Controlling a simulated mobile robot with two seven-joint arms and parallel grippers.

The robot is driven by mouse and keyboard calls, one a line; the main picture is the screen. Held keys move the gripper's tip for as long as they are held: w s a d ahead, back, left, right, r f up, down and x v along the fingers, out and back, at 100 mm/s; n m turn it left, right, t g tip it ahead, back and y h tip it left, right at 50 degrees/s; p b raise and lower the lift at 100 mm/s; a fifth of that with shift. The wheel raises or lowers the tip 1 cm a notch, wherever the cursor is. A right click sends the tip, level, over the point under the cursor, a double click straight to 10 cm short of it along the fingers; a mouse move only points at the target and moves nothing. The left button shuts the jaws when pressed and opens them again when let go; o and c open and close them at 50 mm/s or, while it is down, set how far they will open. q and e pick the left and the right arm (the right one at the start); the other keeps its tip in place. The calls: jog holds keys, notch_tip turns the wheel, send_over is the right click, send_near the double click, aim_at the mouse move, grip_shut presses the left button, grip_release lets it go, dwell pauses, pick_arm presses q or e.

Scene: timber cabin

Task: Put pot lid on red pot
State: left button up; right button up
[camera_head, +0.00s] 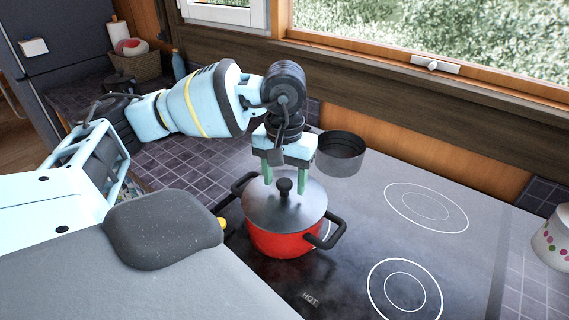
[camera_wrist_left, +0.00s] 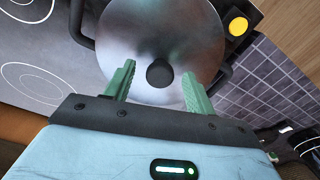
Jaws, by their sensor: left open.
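The red pot (camera_head: 283,243) stands on the black cooktop, with two dark side handles. The grey metal pot lid (camera_head: 304,206) with a black knob (camera_head: 285,187) lies on top of the pot and looks level. In the left wrist view the lid (camera_wrist_left: 125,40) fills the upper middle, with its knob (camera_wrist_left: 159,73) between the fingers. My left gripper (camera_head: 283,178) is open above the lid, its green fingers apart from the knob. It also shows in the left wrist view (camera_wrist_left: 157,85). My right gripper is not in view.
A dark saucepan (camera_head: 341,155) stands behind the pot to the right. The cooktop (camera_head: 450,255) is clear at the right, with white burner rings. A dotted white container (camera_head: 552,240) is at the right edge. A basket (camera_head: 138,66) is at the back left.

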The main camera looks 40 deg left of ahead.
pick_arm(q)
notch_tip(320, 180, up, 8)
jog(key=shift+f, duration=0.1)
dwell(0.4)
dwell(0.8)
